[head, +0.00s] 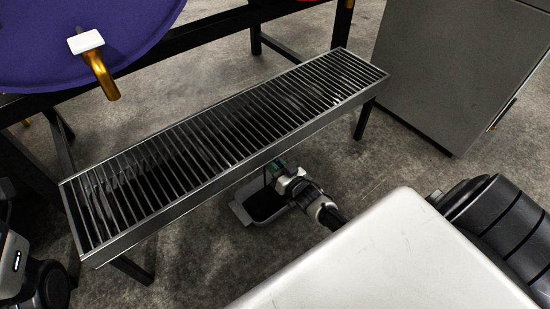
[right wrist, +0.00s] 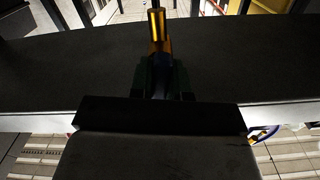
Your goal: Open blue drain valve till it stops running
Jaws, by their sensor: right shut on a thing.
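My right gripper (head: 277,172) reaches in below the front edge of the slatted drip trough (head: 230,160). In the right wrist view its dark green fingers (right wrist: 160,82) are shut on a dark blue piece, which looks like the blue drain valve (right wrist: 161,62). A brass pipe (right wrist: 156,28) rises just beyond it. In the head view the valve is hidden by the trough and my gripper. A grey open container (head: 241,212) with a dark inside stands on the floor under the trough, beside my gripper. I cannot see any running liquid. My left gripper is not in view.
A blue-purple drum (head: 70,40) with a white-handled brass tap (head: 100,72) lies on a black frame at upper left. A grey cabinet (head: 445,70) stands at upper right. Trough legs (head: 366,118) flank the space underneath.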

